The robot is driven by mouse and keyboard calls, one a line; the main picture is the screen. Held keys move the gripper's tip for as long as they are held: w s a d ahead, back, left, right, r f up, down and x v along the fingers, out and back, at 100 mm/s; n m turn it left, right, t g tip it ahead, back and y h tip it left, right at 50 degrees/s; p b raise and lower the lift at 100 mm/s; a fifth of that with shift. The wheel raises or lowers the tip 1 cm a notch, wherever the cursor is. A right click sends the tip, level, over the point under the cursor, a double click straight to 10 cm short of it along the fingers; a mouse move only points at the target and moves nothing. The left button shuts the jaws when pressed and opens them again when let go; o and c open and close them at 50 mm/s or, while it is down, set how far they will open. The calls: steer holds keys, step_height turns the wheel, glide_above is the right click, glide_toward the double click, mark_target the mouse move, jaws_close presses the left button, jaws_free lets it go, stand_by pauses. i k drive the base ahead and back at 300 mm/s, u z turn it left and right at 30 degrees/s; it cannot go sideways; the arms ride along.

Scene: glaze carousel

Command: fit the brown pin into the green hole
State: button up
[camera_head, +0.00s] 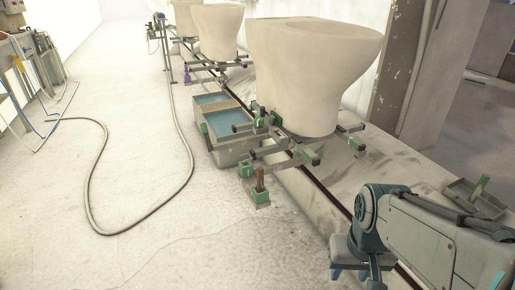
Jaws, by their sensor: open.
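The brown pin (260,179) stands upright, its lower end at a small block with a green top (262,197), low in front of the nearest carriage. I cannot tell how deep it sits. Several green fittings, one of them here (247,170), are on the metal arms around it; no open green hole can be made out. My gripper (355,278) is at the bottom, right of and nearer than the pin, pointing down. Its blue fingertips are apart and nothing shows between them. The pin is well clear of it.
A large cream toilet bowl (310,75) stands on the carriage behind the pin, with more bowls beyond. A basin of blue liquid (228,120) is left of the carriage. A grey tray (458,190) lies at right. A hose (90,190) loops over open floor at left.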

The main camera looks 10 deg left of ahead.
mark_target(246, 169)
steer(key=u, duration=0.35)
steer(key=k, duration=0.45)
steer(key=u, duration=1.15)
steer(key=i, duration=1.25)
steer(key=z, duration=1.15)
steer(key=i, duration=0.6)
steer(key=z, duration=0.55)
